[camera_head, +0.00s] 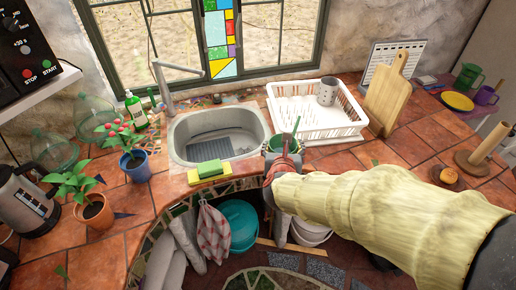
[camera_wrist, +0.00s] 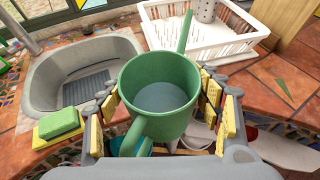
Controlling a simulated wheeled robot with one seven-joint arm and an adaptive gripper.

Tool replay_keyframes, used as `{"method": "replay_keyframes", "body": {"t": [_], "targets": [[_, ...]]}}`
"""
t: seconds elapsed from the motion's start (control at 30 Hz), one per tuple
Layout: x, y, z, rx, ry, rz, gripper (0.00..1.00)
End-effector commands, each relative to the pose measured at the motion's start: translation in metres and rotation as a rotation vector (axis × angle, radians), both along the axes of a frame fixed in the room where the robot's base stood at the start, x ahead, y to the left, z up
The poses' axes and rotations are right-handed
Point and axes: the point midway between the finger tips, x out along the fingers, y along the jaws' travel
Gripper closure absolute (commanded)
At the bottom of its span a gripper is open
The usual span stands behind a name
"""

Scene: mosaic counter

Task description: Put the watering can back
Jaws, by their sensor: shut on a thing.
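The green watering can (camera_wrist: 159,95) is upright in the wrist view, with its open top showing what looks like water inside. Its spout or handle bar rises at the back, and a handle curves toward the camera. My gripper (camera_wrist: 163,112) is shut on the can, with yellow-padded fingers on its left and right sides. In the head view my gripper (camera_head: 283,158) is at the counter's front edge, right of the sink. Only a small green part of the can (camera_head: 284,143) shows there; my gripper and arm hide the rest.
The sink (camera_head: 215,135) is left of my gripper, with a green-and-yellow sponge (camera_head: 209,170) at its front. Potted plants (camera_head: 95,208) (camera_head: 136,166) stand at left. A cutting board (camera_head: 387,93) stands at right.

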Motion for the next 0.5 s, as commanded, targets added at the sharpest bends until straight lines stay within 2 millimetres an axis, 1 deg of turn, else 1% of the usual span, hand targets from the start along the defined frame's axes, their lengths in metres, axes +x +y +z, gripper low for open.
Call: {"method": "replay_keyframes", "body": {"t": [0.07, 0.17, 0.5], "targets": [[0.005, 0.006, -0.003, 0.000, 0.001, 0.004, 0.94], [0.018, 0.016, -0.013, -0.001, 0.003, 0.005, 0.94], [0.070, 0.055, -0.042, -0.001, 0.002, 0.004, 0.94]]}}
